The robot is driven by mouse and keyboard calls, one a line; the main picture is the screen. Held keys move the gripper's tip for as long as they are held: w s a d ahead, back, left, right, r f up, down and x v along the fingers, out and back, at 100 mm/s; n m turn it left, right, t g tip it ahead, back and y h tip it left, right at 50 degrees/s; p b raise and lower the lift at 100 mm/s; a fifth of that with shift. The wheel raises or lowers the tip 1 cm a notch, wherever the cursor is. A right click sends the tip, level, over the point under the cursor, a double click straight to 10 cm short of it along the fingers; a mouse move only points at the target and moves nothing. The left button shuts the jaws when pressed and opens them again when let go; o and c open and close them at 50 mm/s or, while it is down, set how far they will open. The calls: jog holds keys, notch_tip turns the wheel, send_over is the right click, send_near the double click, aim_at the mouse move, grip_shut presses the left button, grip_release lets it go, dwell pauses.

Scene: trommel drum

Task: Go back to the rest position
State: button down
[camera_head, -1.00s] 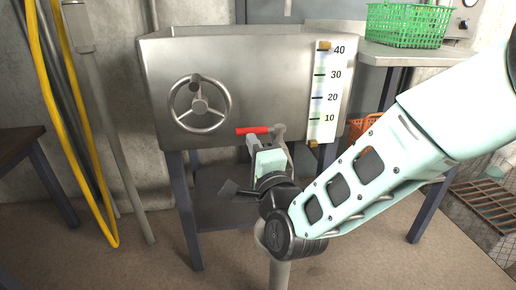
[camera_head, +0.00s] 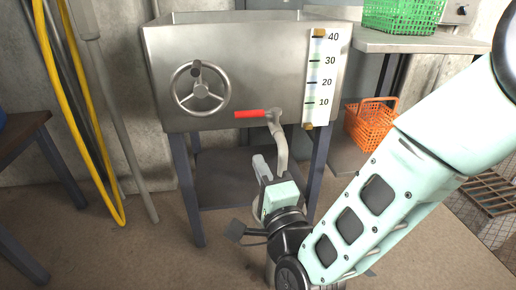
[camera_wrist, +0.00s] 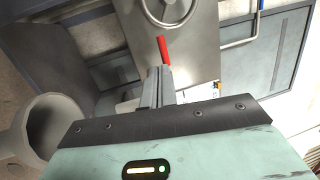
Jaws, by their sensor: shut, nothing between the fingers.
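My gripper (camera_head: 261,165) is shut and empty. It hangs low in front of the steel tank (camera_head: 240,70), below the red-handled valve lever (camera_head: 252,114), and appears apart from it. The lever lies level, pointing left from the curved metal spout (camera_head: 279,140). In the wrist view my gripper (camera_wrist: 158,82) shows with the red lever (camera_wrist: 163,50) just beyond its fingertips in the picture.
A handwheel (camera_head: 200,88) and a level gauge (camera_head: 321,78) are on the tank's front. A green basket (camera_head: 402,16) stands on the right table, with an orange basket (camera_head: 371,124) below. Yellow hose (camera_head: 55,90) hangs at left. The floor in front is open.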

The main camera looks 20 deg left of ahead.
jog(key=shift+s+d+f, duration=0.1)
jog(key=shift+s+d, duration=0.2)
jog(key=shift+s, duration=0.1)
jog(key=s+d+r+n+g+h+p, duration=0.1)
jog(key=s+d+n+g+h, duration=0.4)
jog(key=d, duration=0.5)
jog(key=s+d+r+n+g+h+p, duration=0.15)
jog(key=s+d+n+g+h, duration=0.35)
jog(key=d, duration=0.6)
jog(key=s+d+r+n+g+h+p, duration=0.1)
jog(key=s+d+n+g+h+p, duration=0.2)
jog(key=d+n, duration=0.55)
notch_tip(320, 180, up, 38)
jog(key=s+d+m+g+p, duration=0.1)
jog(key=d+p, duration=0.1)
jog(key=p, duration=3.4)
jog(key=shift+m+g+p, duration=0.3)
jog(key=shift+m+p, duration=0.05)
